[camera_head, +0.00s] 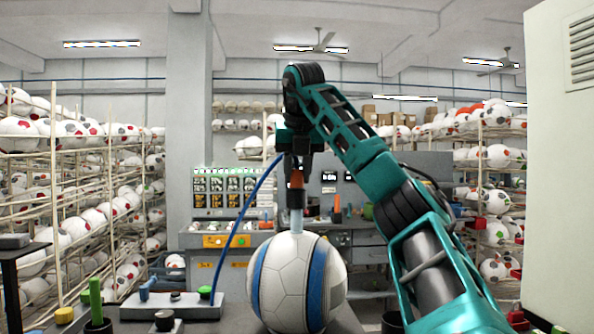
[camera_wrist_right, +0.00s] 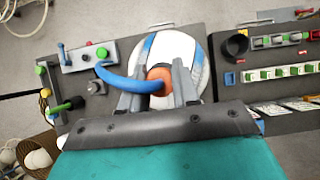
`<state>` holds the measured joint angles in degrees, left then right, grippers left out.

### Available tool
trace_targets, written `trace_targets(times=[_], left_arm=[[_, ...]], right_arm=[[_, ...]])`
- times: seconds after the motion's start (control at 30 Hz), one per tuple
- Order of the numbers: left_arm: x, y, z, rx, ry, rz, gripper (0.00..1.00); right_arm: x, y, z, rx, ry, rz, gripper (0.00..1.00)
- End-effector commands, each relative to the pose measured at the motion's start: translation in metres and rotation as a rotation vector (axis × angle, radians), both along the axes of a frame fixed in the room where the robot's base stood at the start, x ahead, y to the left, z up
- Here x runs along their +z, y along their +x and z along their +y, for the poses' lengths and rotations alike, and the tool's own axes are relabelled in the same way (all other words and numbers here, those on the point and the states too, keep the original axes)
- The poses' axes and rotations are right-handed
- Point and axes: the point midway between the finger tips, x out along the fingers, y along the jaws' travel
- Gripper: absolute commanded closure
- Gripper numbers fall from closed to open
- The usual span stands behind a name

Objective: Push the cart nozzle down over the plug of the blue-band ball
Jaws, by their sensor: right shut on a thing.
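The blue-band ball (camera_head: 283,278), white with wide blue bands, sits at the front middle of the head view; part of it shows in the wrist view (camera_wrist_right: 184,46). My right gripper (camera_head: 297,170) points down above the ball, shut on the nozzle (camera_head: 296,182), which has an orange-brown body and a pale grey-blue lower tube. In the wrist view the orange nozzle (camera_wrist_right: 159,76) is between the two grey fingers. The nozzle stands upright, and its lower end meets the ball's top in the picture. The plug is hidden, so I cannot tell whether the nozzle is around it. My left gripper is not in view.
A blue hose (camera_head: 236,228) curves from the nozzle down to a grey unit (camera_head: 178,306) left of the ball. A cup with a green-handled tool (camera_head: 95,300) stands further left. A bench with panels (camera_head: 224,240) and ball racks (camera_head: 75,190) are behind. A pale cabinet (camera_head: 556,150) stands at right.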

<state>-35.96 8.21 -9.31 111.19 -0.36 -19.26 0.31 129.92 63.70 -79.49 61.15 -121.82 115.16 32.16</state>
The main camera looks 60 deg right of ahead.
Motion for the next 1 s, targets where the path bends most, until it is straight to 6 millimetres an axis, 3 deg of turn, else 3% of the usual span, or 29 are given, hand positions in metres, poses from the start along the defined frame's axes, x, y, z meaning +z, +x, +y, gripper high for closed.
trace_targets(times=[1.0], left_arm=[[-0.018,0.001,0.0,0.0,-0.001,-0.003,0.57]], right_arm=[[-0.027,0.0,0.0,0.0,0.0,0.0,1.0]])
